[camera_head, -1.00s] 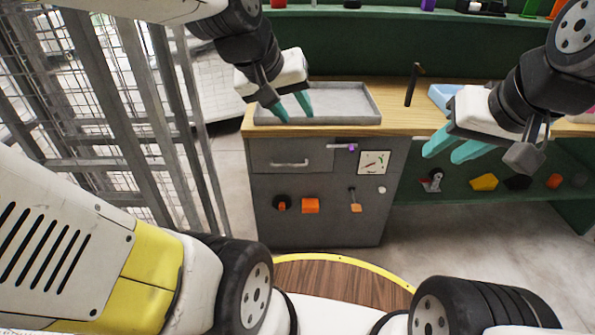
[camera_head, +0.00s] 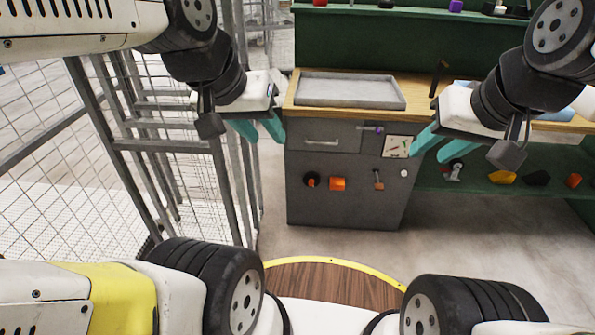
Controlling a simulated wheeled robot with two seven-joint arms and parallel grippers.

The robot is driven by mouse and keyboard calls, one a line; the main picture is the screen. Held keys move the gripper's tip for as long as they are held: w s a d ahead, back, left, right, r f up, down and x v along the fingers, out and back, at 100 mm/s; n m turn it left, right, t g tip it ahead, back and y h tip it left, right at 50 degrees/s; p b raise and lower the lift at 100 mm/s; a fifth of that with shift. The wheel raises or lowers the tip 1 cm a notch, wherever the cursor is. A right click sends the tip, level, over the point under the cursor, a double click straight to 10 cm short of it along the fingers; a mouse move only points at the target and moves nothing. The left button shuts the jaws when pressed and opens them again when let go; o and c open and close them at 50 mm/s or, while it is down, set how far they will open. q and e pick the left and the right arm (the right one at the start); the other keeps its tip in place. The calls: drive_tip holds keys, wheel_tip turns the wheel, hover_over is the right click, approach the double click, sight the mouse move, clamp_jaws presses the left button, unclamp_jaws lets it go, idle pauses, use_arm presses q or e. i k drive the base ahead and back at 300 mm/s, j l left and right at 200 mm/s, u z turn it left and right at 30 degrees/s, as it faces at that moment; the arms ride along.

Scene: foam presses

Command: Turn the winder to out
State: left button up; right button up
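A grey cabinet (camera_head: 345,210) stands ahead. Its front bears a small lever (camera_head: 379,178) with a brown-orange end hanging down, which looks most like the winder. A black round knob with orange (camera_head: 312,180) and an orange block (camera_head: 338,184) sit to its left. My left gripper (camera_head: 263,134) is open and empty, left of the cabinet's upper corner in the picture. My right gripper (camera_head: 430,150) is open and empty, above and right of the lever in the picture, by the cabinet's right edge. Neither visibly touches anything.
A drawer handle (camera_head: 321,142), a purple-ended lever (camera_head: 372,129), a dial plate (camera_head: 396,146) and a white button (camera_head: 404,173) are on the cabinet. A grey tray (camera_head: 350,90) lies on top. Metal mesh fencing (camera_head: 150,145) stands left. Floor before the cabinet is clear.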

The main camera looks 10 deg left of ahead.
sight(311, 180)
drive_tip(key=i+l+u, duration=0.1)
drive_tip(key=u, duration=1.45)
drive_tip(key=i+l, duration=0.1)
drive_tip(key=l, duration=0.4)
drive_tip(key=i+l, duration=0.15)
drive_tip(key=l, duration=0.35)
drive_tip(key=i+l, duration=0.1)
drive_tip(key=l, duration=0.4)
drive_tip(key=i+l, duration=0.15)
drive_tip(key=l, duration=0.4)
drive_tip(key=i+l, duration=0.1)
drive_tip(key=l, duration=0.4)
drive_tip(key=i+l+u, duration=0.1)
drive_tip(key=l, duration=0.4)
drive_tip(key=i+l, duration=0.15)
drive_tip(key=l, duration=0.35)
drive_tip(key=i+l, duration=0.1)
drive_tip(key=l, duration=0.4)
